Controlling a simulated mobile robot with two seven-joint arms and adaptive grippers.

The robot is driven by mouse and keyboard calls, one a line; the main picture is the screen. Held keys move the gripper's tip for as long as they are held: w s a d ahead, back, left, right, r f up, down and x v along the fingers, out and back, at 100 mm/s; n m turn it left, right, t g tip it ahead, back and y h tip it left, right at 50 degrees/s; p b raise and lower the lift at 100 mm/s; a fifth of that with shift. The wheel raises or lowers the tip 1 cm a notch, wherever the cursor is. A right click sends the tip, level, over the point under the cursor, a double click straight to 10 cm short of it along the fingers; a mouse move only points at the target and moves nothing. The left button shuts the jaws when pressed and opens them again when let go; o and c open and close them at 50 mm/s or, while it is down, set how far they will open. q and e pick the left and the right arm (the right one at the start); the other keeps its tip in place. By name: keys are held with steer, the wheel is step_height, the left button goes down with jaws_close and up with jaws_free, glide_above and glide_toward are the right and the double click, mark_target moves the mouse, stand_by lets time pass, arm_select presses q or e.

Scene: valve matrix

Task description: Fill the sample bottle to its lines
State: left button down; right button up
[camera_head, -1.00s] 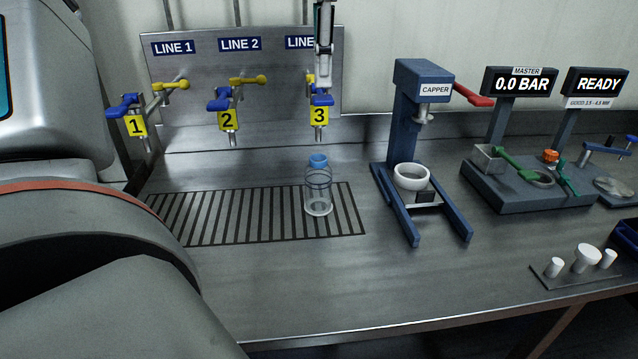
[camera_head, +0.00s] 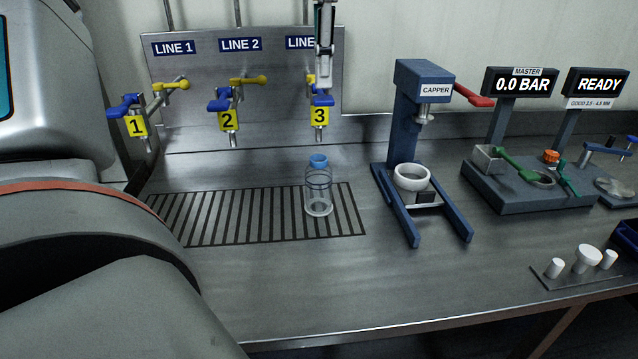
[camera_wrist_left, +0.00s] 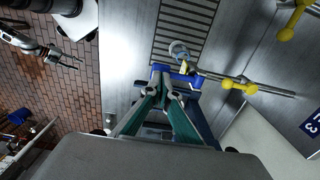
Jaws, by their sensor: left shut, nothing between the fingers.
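The clear sample bottle (camera_head: 318,190) stands upright on the drain grate (camera_head: 270,215), below the line 3 tap. It has a blue top and dark rings around its body, and I see no liquid in it. The bottle also shows in the left wrist view (camera_wrist_left: 178,49). My left gripper (camera_head: 323,86) comes down from the top, shut and empty, at the blue handle of tap 3 (camera_head: 319,116). In the left wrist view the fingertips (camera_wrist_left: 166,78) are by the blue handle (camera_wrist_left: 178,74); contact is unclear. A small arm end (camera_wrist_left: 66,57), likely my right gripper, shows there at far left.
Tap 1 (camera_head: 137,125) and tap 2 (camera_head: 227,118) are to the left, with blue and yellow handles. The capper (camera_head: 408,120) stands right of the grate. A display reads 0.0 BAR (camera_head: 517,84), another READY (camera_head: 599,84). White caps (camera_head: 586,258) stand at front right.

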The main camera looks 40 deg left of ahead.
mark_target(323, 97)
arm_select(q)
steer(key=shift+f+b, duration=0.7)
steer(key=shift+f, duration=0.2)
steer(key=shift+f+b, duration=0.45)
steer(key=shift+f, duration=0.15)
steer(key=shift+f+b, duration=0.4)
steer(key=shift+f, duration=0.15)
steer(key=shift+r, duration=0.15)
stand_by(0.3)
stand_by(5.5)
